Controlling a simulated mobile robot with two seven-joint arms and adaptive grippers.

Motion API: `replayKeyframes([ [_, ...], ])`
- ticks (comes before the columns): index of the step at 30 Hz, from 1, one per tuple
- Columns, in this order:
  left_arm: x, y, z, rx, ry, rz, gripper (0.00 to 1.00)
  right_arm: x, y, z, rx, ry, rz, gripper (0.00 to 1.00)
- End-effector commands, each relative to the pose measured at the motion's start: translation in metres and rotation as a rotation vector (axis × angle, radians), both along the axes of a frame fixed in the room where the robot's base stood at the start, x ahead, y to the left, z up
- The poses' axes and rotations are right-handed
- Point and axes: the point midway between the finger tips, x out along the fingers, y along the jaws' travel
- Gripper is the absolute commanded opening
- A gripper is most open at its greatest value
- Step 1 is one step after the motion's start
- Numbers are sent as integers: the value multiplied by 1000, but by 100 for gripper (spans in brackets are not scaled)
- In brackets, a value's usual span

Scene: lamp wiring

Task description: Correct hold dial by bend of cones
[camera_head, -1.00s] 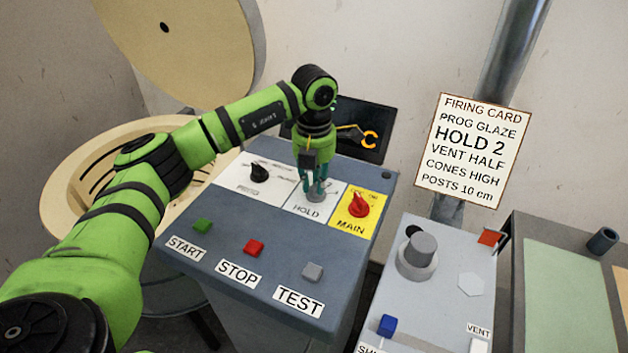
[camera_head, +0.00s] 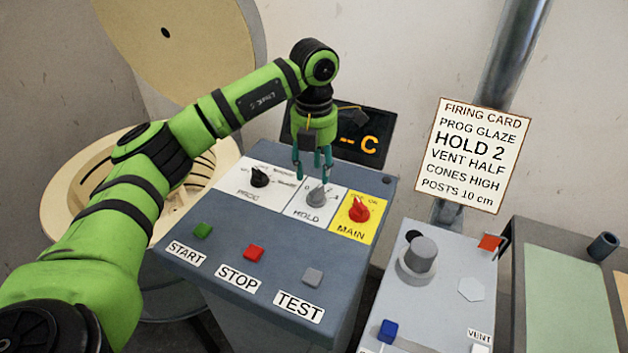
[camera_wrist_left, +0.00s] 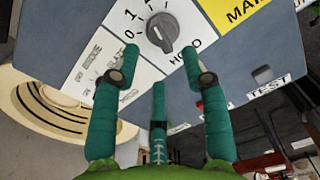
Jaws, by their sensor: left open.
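The grey HOLD dial (camera_head: 317,197) sits on a white plate of the blue-grey control panel, between the PROG dial and the yellow MAIN plate. It shows close up in the left wrist view (camera_wrist_left: 163,29), with 0 and 1 printed at its left; its exact setting is hard to tell. My left gripper (camera_head: 313,174) is open and empty, its fingers pointing down just above and behind the dial, seemingly apart from it. In the wrist view its fingertips (camera_wrist_left: 160,52) are spread on either side below the dial. No cones can be made out. My right gripper is not in view.
A firing card (camera_head: 471,154) reads HOLD 2 and CONES HIGH. The black PROG dial (camera_head: 259,177) and red MAIN dial (camera_head: 358,209) flank HOLD. START, STOP and TEST buttons are in front. An orange-lettered display (camera_head: 375,140) stands behind; the open kiln (camera_head: 62,205) is at left.

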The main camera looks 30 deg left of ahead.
Motion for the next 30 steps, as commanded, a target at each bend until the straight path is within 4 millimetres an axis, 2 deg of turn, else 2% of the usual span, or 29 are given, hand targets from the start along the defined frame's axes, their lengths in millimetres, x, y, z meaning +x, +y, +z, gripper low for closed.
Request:
replayKeyframes([
  [1, 1, 0, 13, -1, -5, 0, 45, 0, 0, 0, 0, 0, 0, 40],
  [6, 1, -1, 45, -1, -3, 0, 45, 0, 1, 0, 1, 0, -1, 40],
  [12, 0, 0, 66, 0, -1, 1, 45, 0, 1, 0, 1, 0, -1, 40],
  [30, 0, 0, 68, -1, 1, 0, 45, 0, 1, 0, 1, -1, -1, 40],
])
